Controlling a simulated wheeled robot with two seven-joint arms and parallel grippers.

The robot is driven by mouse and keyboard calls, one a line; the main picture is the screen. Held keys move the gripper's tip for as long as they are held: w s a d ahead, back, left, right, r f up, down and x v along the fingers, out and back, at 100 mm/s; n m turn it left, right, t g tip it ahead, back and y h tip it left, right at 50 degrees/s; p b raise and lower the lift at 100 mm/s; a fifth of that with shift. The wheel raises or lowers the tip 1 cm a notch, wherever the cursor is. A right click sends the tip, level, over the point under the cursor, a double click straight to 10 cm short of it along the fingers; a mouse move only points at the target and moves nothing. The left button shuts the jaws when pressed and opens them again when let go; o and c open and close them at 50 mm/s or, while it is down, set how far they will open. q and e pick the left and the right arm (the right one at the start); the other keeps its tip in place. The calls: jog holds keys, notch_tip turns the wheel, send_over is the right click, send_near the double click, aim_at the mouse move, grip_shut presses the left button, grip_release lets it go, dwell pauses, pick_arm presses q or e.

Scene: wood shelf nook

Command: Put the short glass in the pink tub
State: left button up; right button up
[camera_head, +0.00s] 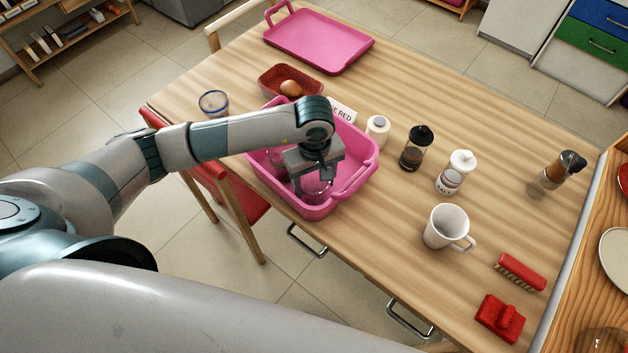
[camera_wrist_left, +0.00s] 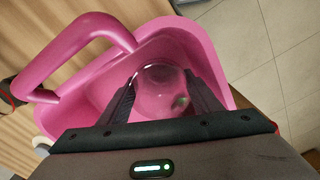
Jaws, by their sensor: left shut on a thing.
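The pink tub (camera_head: 345,192) stands at the table's near edge, and it also shows in the left wrist view (camera_wrist_left: 215,62). My left gripper (camera_head: 318,180) points down inside the tub's outline, towards its right end. It is shut on a clear short glass (camera_head: 316,190). In the left wrist view the round glass (camera_wrist_left: 160,82) sits between the two dark fingers, with pink tub around it. I cannot tell whether the glass touches the tub floor. My arm hides part of the tub. My right gripper is out of view.
A blue-rimmed glass (camera_head: 213,103) stands left of the tub. A red bin (camera_head: 268,82) and pink tray (camera_head: 318,42) lie behind. A white jar (camera_head: 377,130), dark shaker (camera_head: 417,148), salt shaker (camera_head: 456,172) and white mug (camera_head: 446,227) stand right of the tub.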

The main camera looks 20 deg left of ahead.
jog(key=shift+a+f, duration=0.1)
pick_arm(q)
jog(key=shift+f, duration=0.15)
jog(key=o, duration=0.9)
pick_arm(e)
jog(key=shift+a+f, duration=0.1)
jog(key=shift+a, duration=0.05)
pick_arm(q)
jog(key=shift+r, duration=0.3)
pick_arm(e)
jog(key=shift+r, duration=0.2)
pick_arm(q)
jog(key=shift+r, duration=0.3)
notch_tip(320, 180, up, 11)
jog(key=b, duration=0.4)
jog(key=shift+r, duration=0.1)
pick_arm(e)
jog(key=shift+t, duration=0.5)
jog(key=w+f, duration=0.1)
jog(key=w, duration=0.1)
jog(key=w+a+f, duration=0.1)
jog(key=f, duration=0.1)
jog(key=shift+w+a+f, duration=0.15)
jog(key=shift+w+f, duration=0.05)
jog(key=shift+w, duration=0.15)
